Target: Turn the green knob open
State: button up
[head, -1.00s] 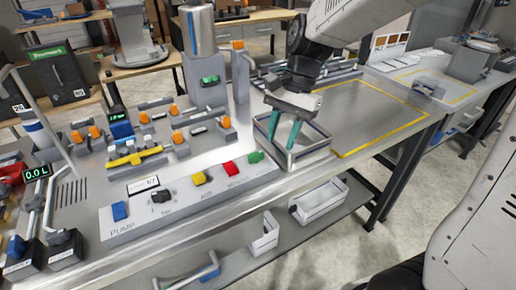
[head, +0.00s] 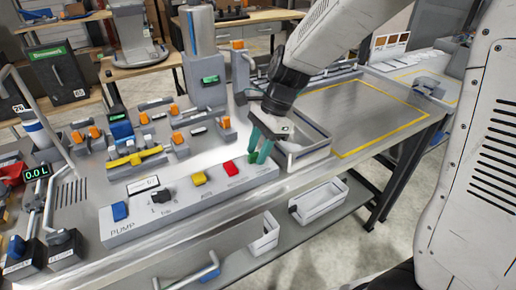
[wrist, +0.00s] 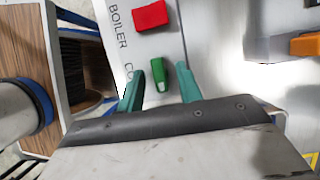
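The green knob (wrist: 158,78) sits on the grey control panel (head: 150,225), at its right end, beside the red knob (head: 229,168). In the wrist view the green knob stands between my two teal fingertips, with a gap on both sides. My gripper (head: 258,156) is open and points down over the panel's right end. Its fingers (wrist: 159,82) hide most of the green knob in the head view. The red knob (wrist: 150,15) also shows at the top of the wrist view.
A yellow knob (head: 199,178), a black dial (head: 161,195) and a blue knob (head: 120,211) lie along the panel to the left. A white tray (head: 308,157) stands close to the right of my gripper. The yellow-outlined bench area is empty.

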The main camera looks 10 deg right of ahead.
grip_shut()
jog(key=shift+n, duration=0.3)
jog(key=n, duration=0.2)
jog(key=n+g, duration=0.1)
jog(key=shift+w+a+f+n+g+h, duration=0.1)
jog(key=shift+n+g+h, duration=0.2)
jog(key=shift+n+h, duration=0.1)
jog(key=n+g+h, duration=0.1)
jog(key=n, duration=0.3)
jog(key=shift+w+a, duration=0.1)
jog(key=n+h, duration=0.1)
jog(key=n, duration=0.1)
jog(key=n+h, duration=0.1)
jog(key=n, duration=0.2)
jog(key=shift+a+g, duration=0.1)
jog(key=shift+g, duration=0.2)
jog(key=shift+a+n+h, duration=0.1)
jog(key=shift+n+h, duration=0.8)
jog(key=shift+n, duration=1.3)
